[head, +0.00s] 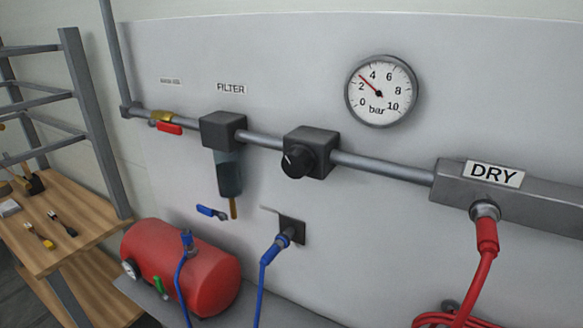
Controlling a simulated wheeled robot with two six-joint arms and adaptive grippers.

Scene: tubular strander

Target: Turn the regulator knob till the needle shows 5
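The regulator is a dark grey block (318,141) on the grey pipe, with a round black knob (297,162) on its front. A pale mark shows on the knob's left side. The round pressure gauge (381,91) hangs on the panel above and to the right, marked 0 to 10 bar. Its red needle (369,84) points up and left, between 2 and 4, at about 3. Neither of my grippers is in view, and nothing touches the knob.
A filter (223,130) with a hanging bowl sits left of the regulator. A red-handled valve (168,127) is further left. A DRY manifold (510,193) with a red hose is at right. A red tank (182,266), blue hoses and wooden shelf (90,215) are lower left.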

